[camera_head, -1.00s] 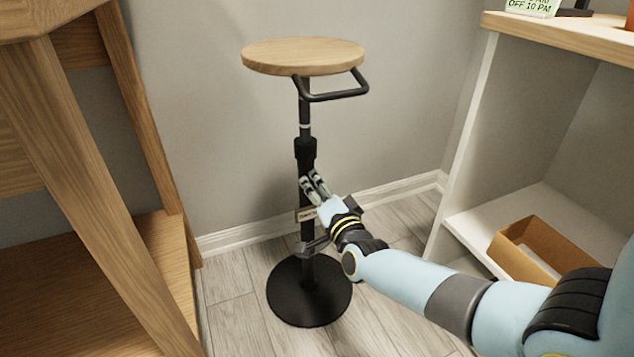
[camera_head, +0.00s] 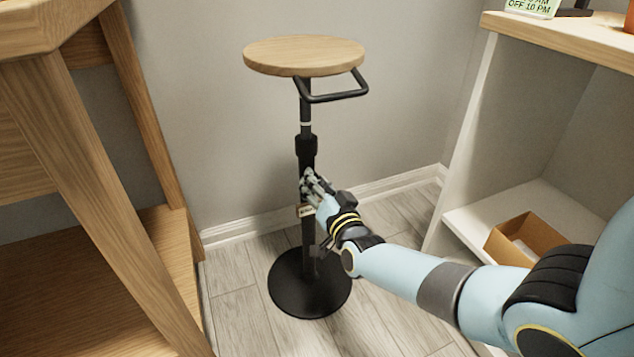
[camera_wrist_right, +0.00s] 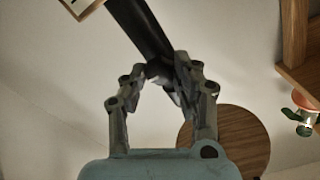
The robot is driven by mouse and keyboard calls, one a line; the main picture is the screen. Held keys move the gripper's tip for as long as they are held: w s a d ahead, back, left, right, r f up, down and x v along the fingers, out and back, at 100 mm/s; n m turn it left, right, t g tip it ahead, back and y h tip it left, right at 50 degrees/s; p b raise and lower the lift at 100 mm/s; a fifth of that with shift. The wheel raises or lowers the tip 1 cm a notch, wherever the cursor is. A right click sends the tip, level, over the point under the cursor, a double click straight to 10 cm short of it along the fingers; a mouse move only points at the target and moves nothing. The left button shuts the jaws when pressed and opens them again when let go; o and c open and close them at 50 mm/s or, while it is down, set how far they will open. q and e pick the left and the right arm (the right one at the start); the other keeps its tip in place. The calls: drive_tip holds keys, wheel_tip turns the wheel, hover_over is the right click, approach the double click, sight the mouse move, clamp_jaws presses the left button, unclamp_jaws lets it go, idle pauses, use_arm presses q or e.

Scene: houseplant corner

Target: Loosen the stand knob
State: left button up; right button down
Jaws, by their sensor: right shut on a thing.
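The stand has a round wooden top (camera_head: 303,56), a black post (camera_head: 306,145) and a round black base (camera_head: 310,290). My right gripper (camera_head: 307,180) is at the post, below the thicker collar. In the right wrist view its fingertips (camera_wrist_right: 165,76) close on a small dark part at the side of the black post (camera_wrist_right: 143,28), which I take as the stand knob. The fingers mostly hide the knob. The wooden top also shows in the right wrist view (camera_wrist_right: 228,142). My left gripper is not in view.
A small tag (camera_head: 304,210) hangs on the post. A black handle bar (camera_head: 335,97) sticks out under the top. A wooden shelf unit (camera_head: 150,130) stands at left, a white shelf (camera_head: 480,210) with a cardboard box (camera_head: 525,238) at right. Floor around the base is clear.

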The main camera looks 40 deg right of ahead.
drive_tip(key=shift+f, duration=0.1)
drive_tip(key=c, duration=1)
unclamp_jaws()
drive_tip(key=v, duration=1.2)
